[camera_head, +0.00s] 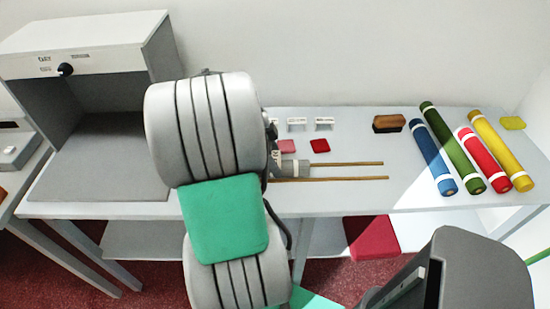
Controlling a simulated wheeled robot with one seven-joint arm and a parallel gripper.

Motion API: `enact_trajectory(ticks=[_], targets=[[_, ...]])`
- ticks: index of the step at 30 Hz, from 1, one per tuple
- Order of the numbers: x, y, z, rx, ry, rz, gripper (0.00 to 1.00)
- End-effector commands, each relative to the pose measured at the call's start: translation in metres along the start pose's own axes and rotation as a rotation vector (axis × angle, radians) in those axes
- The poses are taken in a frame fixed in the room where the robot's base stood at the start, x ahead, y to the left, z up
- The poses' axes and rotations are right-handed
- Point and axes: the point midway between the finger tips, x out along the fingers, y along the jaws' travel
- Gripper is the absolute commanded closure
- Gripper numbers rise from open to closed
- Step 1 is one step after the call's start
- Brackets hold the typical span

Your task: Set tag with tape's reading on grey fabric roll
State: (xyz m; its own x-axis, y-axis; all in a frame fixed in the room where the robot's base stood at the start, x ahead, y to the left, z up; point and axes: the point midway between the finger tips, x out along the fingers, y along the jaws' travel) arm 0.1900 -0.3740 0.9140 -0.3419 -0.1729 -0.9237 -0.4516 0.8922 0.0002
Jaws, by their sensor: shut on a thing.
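My gripper (270,150) is mostly hidden behind my own arm; only a dark part shows at the arm's right edge. It is shut on a small white tag (276,156) with a dark mark that is too small to read. The tag is right beside the left end of a short grey roll (291,168); whether they touch cannot be told. The grey roll lies by two thin brown rods (345,164) on the counter. Two more white tags (297,121) (325,121) stand behind it. No tape can be made out.
Blue (431,157), green (452,147), red (483,160) and yellow (502,150) rolls lie on the right of the counter (400,190). A brown block (389,123), a pink swatch (286,146) and a red swatch (320,146) lie nearer. A grey booth (160,60) stands left.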

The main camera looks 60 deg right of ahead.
Motion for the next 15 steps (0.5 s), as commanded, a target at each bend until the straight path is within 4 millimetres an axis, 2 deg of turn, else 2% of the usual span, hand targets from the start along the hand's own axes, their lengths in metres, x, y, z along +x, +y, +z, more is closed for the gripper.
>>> enact_trajectory(ticks=[3, 13, 14, 15], targets=[[0.0095, -0.0002, 0.0040, 0.000, 0.000, -0.001, 0.78], [0.0102, -0.0001, 0.0044, 0.000, 0.000, -0.001, 0.78], [0.0102, -0.0001, 0.0044, 0.000, 0.000, -0.001, 0.40], [0.0102, -0.0001, 0.0044, 0.000, 0.000, -0.001, 0.37]])
